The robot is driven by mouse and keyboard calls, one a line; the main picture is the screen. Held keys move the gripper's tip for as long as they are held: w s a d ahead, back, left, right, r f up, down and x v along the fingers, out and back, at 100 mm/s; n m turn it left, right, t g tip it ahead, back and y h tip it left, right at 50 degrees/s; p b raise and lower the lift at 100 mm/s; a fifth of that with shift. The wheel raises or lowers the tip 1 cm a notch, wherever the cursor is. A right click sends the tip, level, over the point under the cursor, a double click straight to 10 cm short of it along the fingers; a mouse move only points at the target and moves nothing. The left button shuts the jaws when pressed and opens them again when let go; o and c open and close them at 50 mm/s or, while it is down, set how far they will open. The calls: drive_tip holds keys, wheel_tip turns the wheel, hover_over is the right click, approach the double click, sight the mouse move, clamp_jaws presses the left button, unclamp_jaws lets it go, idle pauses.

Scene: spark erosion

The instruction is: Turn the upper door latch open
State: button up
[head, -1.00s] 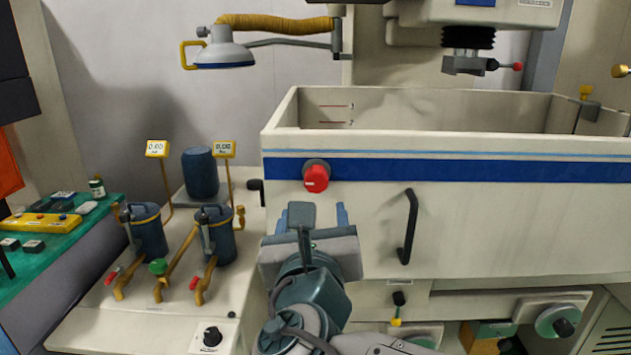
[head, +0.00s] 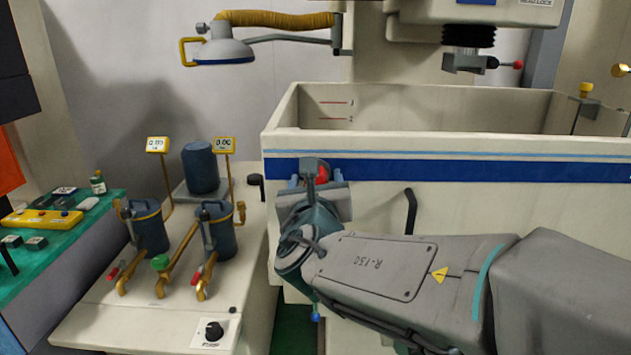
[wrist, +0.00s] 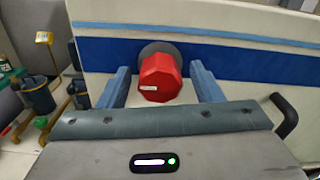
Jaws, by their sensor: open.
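The upper door latch is a red faceted knob (head: 322,173) on a grey round base, set in the blue stripe on the front of the cream tank door (head: 375,212). In the head view my gripper (head: 316,178) is in front of the knob and partly hides it. In the wrist view the red knob (wrist: 158,80) sits between the two blue fingers of my gripper (wrist: 160,72), which are open. Gaps show on both sides, and no finger visibly presses on the knob. A small pale label is on its face.
A black bar handle (head: 410,211) stands out from the door to the right of the latch, partly behind my arm. Blue filter canisters (head: 150,232) with yellow pipes stand on a bench at left.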

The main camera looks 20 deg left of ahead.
drive_tip(key=c, duration=1)
